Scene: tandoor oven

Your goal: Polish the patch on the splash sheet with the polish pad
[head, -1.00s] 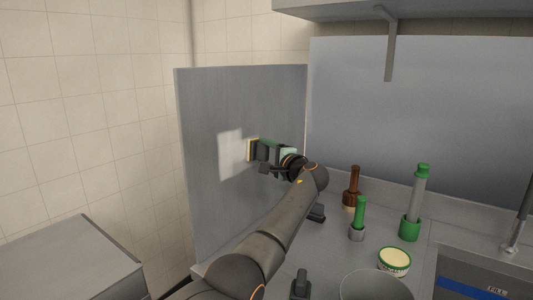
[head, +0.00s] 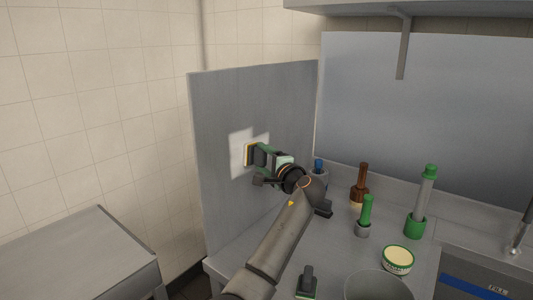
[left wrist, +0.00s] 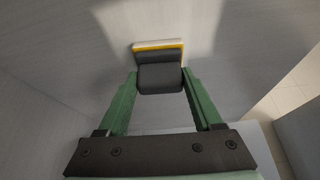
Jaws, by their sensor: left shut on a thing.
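The polish pad (head: 248,155) has a dark grip and a yellow and white face. My left gripper (head: 260,158) is shut on its grip and holds the face toward the splash sheet (head: 215,190), an upright grey panel. The pad is at or very close to the sheet; I cannot tell whether it touches. The lighter patch (head: 237,137) shows above and beside the pad, which hides part of it. In the left wrist view the green fingers hold the pad (left wrist: 158,46), with the pale patch (left wrist: 112,20) behind it. My right gripper is not in view.
On the counter, right of my arm, stand a brown bottle-like item (head: 359,183), green-topped items (head: 366,212), a round tin (head: 397,260), a grey bowl (head: 378,287) and a dark-handled tool (head: 307,282). A shelf (head: 430,8) overhangs at upper right.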

